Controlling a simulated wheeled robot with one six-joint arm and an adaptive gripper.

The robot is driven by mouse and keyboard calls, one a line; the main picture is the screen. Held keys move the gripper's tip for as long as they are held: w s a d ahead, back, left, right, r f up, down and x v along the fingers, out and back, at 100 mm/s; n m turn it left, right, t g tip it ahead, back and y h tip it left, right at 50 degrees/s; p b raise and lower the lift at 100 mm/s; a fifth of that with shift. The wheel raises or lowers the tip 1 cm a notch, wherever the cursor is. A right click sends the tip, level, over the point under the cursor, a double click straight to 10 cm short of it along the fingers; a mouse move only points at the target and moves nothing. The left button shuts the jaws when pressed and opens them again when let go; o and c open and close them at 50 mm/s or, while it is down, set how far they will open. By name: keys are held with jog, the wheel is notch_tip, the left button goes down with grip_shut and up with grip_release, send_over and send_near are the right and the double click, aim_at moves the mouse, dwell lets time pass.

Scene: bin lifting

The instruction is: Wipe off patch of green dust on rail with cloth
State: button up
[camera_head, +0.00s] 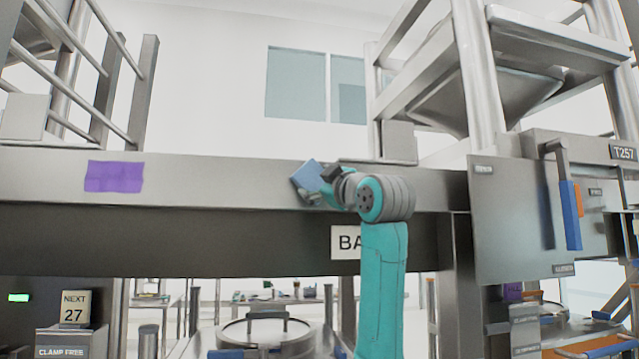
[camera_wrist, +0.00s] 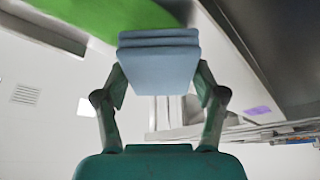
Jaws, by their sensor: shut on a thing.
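My gripper (camera_head: 319,188) is shut on a folded blue cloth (camera_head: 306,177), in front of the steel rail (camera_head: 230,182) in the head view. The wrist view shows the cloth (camera_wrist: 160,62) as a layered pad between the two fingers of my gripper (camera_wrist: 158,80). A bright green patch (camera_wrist: 100,17) fills the upper left there. The cloth overlaps its lower right edge in the picture; I cannot tell whether they touch. No green patch shows on the rail in the head view, where my arm and the cloth hide part of the rail.
A purple patch (camera_head: 113,177) lies on the rail's left part. A sign (camera_head: 346,242) hangs below the rail, partly behind my arm. A steel cabinet with a blue handle (camera_head: 570,215) stands at right. The rail face between purple patch and cloth is clear.

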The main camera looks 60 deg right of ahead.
aim_at(302, 184)
jog(key=shift+w+d, duration=0.6)
jog(key=shift+d, duration=0.15)
dwell(0.8)
jog(key=shift+s+d, duration=0.6)
jog(key=shift+s, duration=0.2)
jog(key=shift+s+d, duration=0.6)
jog(key=shift+s, duration=0.2)
jog(key=s+d, duration=0.2)
jog(key=shift+s+d, duration=0.4)
jog(key=shift+w+a, duration=1.3)
jog(key=shift+w, duration=0.2)
jog(key=shift+w+a, duration=1.3)
jog(key=shift+w, duration=0.25)
jog(key=shift+w+a, duration=1.3)
jog(key=shift+w, duration=0.2)
jog(key=shift+s+a, duration=0.1)
